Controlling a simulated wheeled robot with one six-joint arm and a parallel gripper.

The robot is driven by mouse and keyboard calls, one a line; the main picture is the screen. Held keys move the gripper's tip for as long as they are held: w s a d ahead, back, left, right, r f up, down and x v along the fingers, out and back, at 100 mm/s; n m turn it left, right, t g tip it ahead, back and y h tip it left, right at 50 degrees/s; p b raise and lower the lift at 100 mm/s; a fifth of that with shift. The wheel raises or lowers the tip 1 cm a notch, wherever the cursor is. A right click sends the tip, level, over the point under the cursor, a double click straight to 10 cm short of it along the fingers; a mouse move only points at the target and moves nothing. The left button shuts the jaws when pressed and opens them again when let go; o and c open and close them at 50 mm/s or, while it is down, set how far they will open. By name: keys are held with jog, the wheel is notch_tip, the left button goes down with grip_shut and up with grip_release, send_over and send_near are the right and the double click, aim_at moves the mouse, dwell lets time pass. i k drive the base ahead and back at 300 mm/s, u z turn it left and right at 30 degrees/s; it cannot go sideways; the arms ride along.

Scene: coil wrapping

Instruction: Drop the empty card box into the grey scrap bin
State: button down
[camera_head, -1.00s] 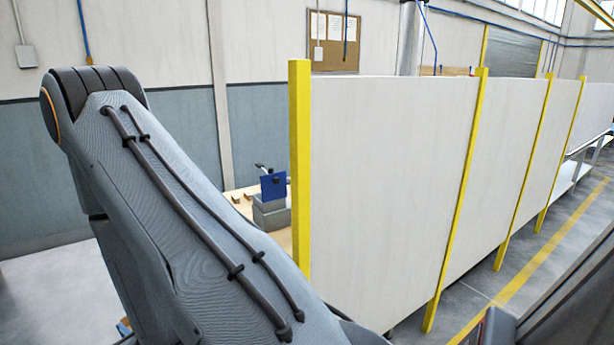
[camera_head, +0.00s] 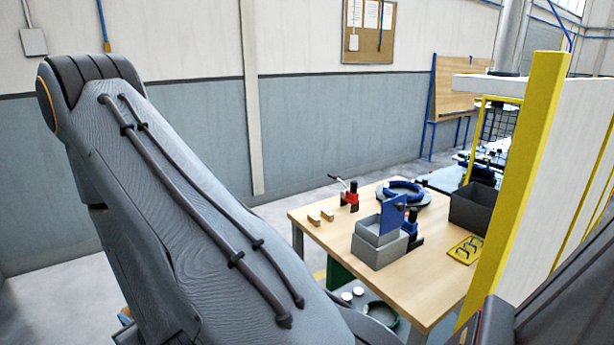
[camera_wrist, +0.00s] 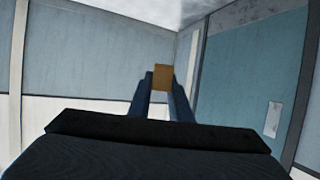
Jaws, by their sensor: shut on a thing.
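The card box (camera_wrist: 163,72) shows in the wrist view as a small brown piece between the two fingertips of my gripper (camera_wrist: 162,82), which is shut on it. Most of the box is hidden or too small to make out. My gripper is out of view in the head view. There, a dark grey open box (camera_head: 474,212) and a lighter grey open box (camera_head: 377,252) with a blue plate stand on the wooden table. I cannot tell whether either is the grey scrap bin.
The wooden table (camera_head: 436,278) also holds small wooden blocks (camera_head: 320,216), a red clamp (camera_head: 351,197), a blue ring (camera_head: 403,191) and a yellow tray (camera_head: 466,249). A yellow post (camera_head: 518,180) with a white panel stands close at right. Floor is clear behind the table.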

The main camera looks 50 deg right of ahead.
aim_at(478, 230)
jog(key=i, duration=1.65)
jog(key=z, duration=4.55)
jog(key=i, duration=0.4)
